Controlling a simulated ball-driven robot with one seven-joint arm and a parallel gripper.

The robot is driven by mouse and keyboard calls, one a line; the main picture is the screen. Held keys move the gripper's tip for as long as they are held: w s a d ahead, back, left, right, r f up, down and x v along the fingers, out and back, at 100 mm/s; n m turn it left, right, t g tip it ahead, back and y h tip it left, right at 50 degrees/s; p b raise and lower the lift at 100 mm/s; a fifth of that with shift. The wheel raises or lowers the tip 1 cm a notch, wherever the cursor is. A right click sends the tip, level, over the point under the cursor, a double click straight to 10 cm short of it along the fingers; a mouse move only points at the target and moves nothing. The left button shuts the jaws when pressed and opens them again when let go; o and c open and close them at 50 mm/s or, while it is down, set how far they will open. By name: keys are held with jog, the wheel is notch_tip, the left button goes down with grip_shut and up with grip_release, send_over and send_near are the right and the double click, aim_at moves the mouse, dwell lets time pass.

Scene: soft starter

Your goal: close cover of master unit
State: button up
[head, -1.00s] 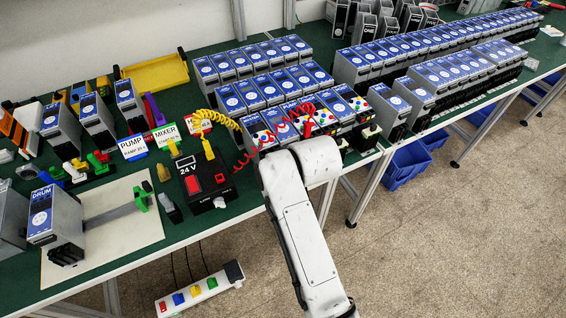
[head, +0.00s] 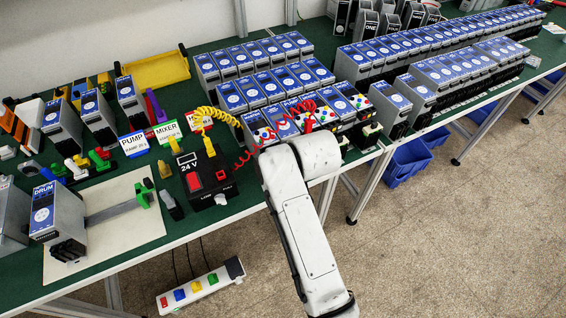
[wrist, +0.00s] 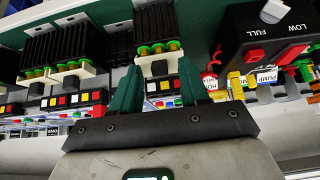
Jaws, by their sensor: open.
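My gripper (wrist: 158,68) shows in the wrist view, its two green fingers apart with nothing held between them. Ahead of and between the fingertips is a finned black unit (wrist: 155,25) with green and yellow terminals and a row of coloured buttons below. In the head view, a front row of blue-topped units with coloured buttons (head: 346,91) stands on the bench just beyond my arm. My arm hides part of this row and the gripper there. I cannot tell which unit is the master unit or how its cover stands.
A black 24 V box (head: 207,178) with a red switch stands left of my arm; coiled red (head: 243,160) and yellow (head: 222,117) cables run near it. A second finned unit (wrist: 55,50) is left of the fingers. The floor (head: 430,250) right of my arm is clear.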

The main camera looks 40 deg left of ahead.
jog(key=b+v, duration=0.1)
jog(key=v, duration=0.9)
jog(key=shift+d+r, duration=0.2)
jog(key=shift+r, duration=0.15)
jog(key=shift+s, duration=0.1)
